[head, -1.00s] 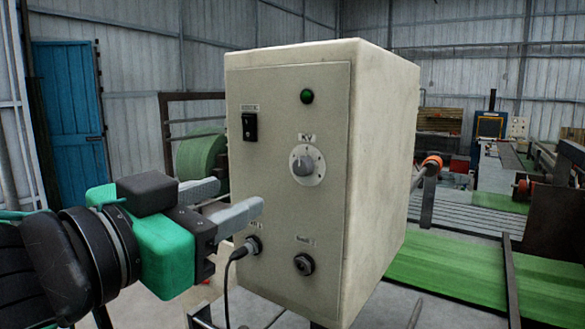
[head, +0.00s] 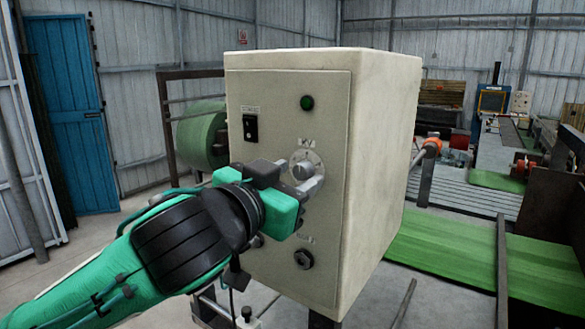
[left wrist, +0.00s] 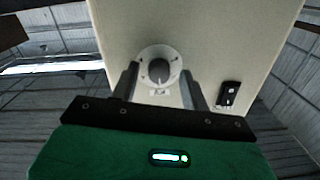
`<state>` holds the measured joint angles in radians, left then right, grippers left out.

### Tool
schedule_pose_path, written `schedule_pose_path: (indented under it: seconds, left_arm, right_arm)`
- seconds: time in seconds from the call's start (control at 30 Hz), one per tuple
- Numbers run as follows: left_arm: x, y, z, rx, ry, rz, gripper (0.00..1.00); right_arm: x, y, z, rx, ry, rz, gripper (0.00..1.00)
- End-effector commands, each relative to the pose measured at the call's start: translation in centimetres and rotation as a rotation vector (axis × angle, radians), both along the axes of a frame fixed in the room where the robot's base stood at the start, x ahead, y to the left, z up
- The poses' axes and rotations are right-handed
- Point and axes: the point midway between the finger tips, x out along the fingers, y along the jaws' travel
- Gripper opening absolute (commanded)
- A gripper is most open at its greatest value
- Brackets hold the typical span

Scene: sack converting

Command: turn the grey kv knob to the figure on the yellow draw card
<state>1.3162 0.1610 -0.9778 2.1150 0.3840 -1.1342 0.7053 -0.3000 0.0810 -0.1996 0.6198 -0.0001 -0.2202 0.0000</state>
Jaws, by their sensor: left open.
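The grey kv knob (head: 301,170) sits on a white round dial on the front panel of a cream box (head: 380,150). In the left wrist view the knob (left wrist: 158,71) lies between the two fingers, with dark marks on the dial around it. My left gripper (head: 309,181) is open, its fingers on either side of the knob. A gap shows between each finger and the knob in the left wrist view (left wrist: 161,80). The figures on the dial are too small to read. No yellow draw card is in view. My right gripper is not in view.
On the same panel are a black rocker switch (head: 250,128), a green lamp (head: 307,102) and a black round socket (head: 303,259) low down. A green roll (head: 202,135) stands behind at the left. Green sheet (head: 447,262) lies at the right.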

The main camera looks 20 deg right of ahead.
Motion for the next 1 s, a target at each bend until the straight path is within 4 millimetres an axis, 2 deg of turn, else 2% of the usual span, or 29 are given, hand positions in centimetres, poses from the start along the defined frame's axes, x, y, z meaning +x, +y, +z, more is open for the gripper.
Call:
schedule_pose_path:
  seconds: [0.27, 0.4, 0.5, 0.77, 1.0]
  left_arm:
    - [0.0, -0.1, 0.0, 0.000, 0.000, -0.001, 0.44]
    - [0.0, -0.1, 0.0, 0.000, 0.000, -0.001, 0.17]
    - [0.0, -0.1, 0.0, 0.000, 0.000, -0.001, 0.01]
    - [0.0, -0.1, -0.1, 0.019, -0.026, 0.000, 0.01]
    - [0.0, -0.1, -0.2, 0.097, -0.127, -0.001, 0.01]
  right_arm:
    - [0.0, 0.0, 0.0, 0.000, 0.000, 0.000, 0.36]
    - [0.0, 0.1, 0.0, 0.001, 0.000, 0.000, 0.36]
    - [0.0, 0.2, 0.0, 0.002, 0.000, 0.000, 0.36]
    - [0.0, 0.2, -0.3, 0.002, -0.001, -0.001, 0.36]
    - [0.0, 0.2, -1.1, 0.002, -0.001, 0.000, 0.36]
